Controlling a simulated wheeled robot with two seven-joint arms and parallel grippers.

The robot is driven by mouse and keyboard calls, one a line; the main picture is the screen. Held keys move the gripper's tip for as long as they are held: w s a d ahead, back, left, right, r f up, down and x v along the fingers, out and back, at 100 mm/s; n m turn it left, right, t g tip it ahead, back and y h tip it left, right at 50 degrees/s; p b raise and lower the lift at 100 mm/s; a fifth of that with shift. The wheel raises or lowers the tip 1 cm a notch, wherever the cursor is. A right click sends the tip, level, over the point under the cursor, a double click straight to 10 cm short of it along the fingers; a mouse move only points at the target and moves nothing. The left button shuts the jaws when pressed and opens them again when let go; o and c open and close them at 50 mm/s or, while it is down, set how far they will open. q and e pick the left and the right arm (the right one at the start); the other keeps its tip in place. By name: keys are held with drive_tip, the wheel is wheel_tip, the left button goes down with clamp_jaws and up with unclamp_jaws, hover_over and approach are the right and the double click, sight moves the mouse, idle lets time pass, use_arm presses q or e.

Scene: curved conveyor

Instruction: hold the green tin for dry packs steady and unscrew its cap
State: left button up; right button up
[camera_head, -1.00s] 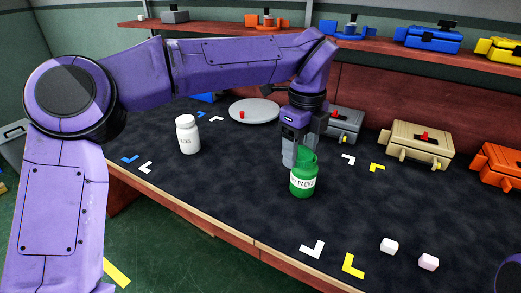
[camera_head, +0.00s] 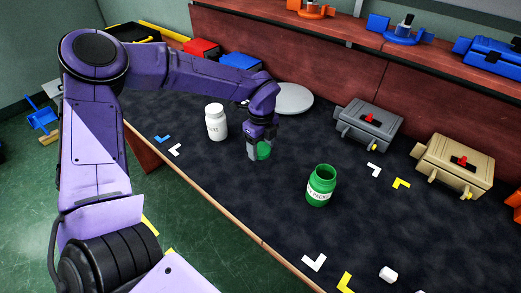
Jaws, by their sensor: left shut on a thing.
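The green tin (camera_head: 320,186), with a white label, stands upright on the dark table with its round mouth open at the top. My left gripper (camera_head: 258,152) is to the left of the tin and apart from it. It is shut on a green cap (camera_head: 264,150), which the fingers partly hide. The cap is held near the table; I cannot tell its exact height. My right gripper is not in view.
A white capped jar (camera_head: 216,122) stands just left of my left gripper. A grey round plate (camera_head: 293,99) lies behind it. Grey (camera_head: 369,124) and tan (camera_head: 454,165) boxes line the back. A white block (camera_head: 388,274) lies at front right. Table around the tin is clear.

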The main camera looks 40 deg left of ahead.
sight(259, 161)
use_arm(q)
drive_tip(key=f, duration=0.1)
drive_tip(key=w+a+f, duration=0.2)
drive_tip(key=shift+a+f, duration=0.15)
drive_tip(key=shift+f, duration=0.25)
wheel_tip(259, 161, down, 3)
drive_tip(key=shift+w+r, duration=0.1)
drive_tip(key=shift+r, duration=0.05)
drive_tip(key=shift+f, duration=0.35)
drive_tip(key=shift+f, duration=0.2)
drive_tip(key=o, duration=1.2)
drive_tip(key=shift+r, duration=0.1)
wheel_tip(259, 161, up, 12)
drive_tip(key=shift+r, duration=0.2)
